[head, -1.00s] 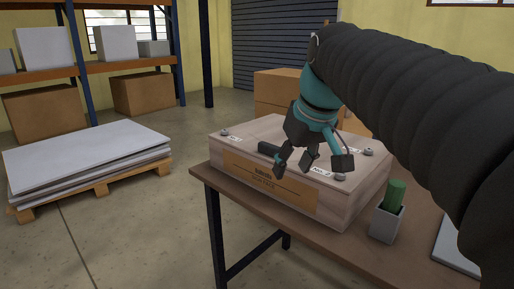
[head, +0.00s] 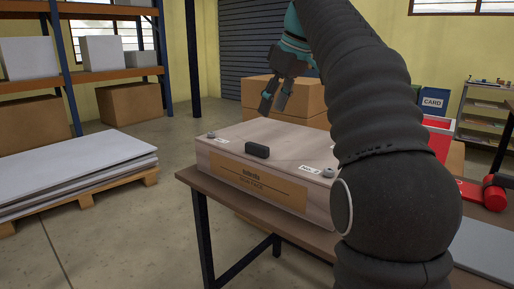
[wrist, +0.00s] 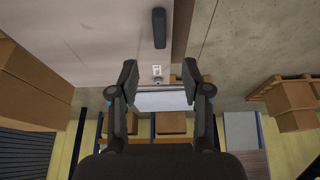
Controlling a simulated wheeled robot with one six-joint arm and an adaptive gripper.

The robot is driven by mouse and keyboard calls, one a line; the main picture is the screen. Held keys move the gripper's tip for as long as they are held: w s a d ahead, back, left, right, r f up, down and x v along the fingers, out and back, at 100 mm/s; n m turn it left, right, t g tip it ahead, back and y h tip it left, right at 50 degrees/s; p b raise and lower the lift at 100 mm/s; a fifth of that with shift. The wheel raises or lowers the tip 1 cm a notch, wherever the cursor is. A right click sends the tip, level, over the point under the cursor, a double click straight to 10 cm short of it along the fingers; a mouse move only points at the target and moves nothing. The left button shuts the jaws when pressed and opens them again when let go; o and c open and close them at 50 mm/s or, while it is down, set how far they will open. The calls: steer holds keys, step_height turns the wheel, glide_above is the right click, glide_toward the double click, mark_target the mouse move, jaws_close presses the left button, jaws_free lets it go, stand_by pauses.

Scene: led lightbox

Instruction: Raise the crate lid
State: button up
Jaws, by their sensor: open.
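The wooden crate (head: 318,205) stands on a brown table, with a plaque (head: 258,180) on its front. Its pale lid (head: 290,140) lies flat and shut on it. A black handle (head: 257,150) sits at the lid's front edge. Round grey knobs sit at the left corner (head: 211,135) and the near right corner (head: 329,172). My gripper (head: 274,103) is open and empty, raised above the lid, apart from it. In the wrist view, the open fingers (wrist: 160,80) frame a knob (wrist: 157,81) with a white label, and the handle (wrist: 159,28) shows above them. My arm hides the lid's right side.
Cardboard boxes (head: 284,95) stand behind the crate. A pallet of grey sheets (head: 75,180) is at left on the floor. Air above the lid's front is clear.

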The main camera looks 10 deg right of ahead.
mark_target(258, 145)
steer(key=b+x, duration=0.3)
steer(key=x, duration=0.8)
steer(key=shift+w+a+f+b, duration=0.1)
steer(key=shift+a+f+b, duration=0.05)
steer(key=shift+f+b, duration=0.2)
jaws_close()
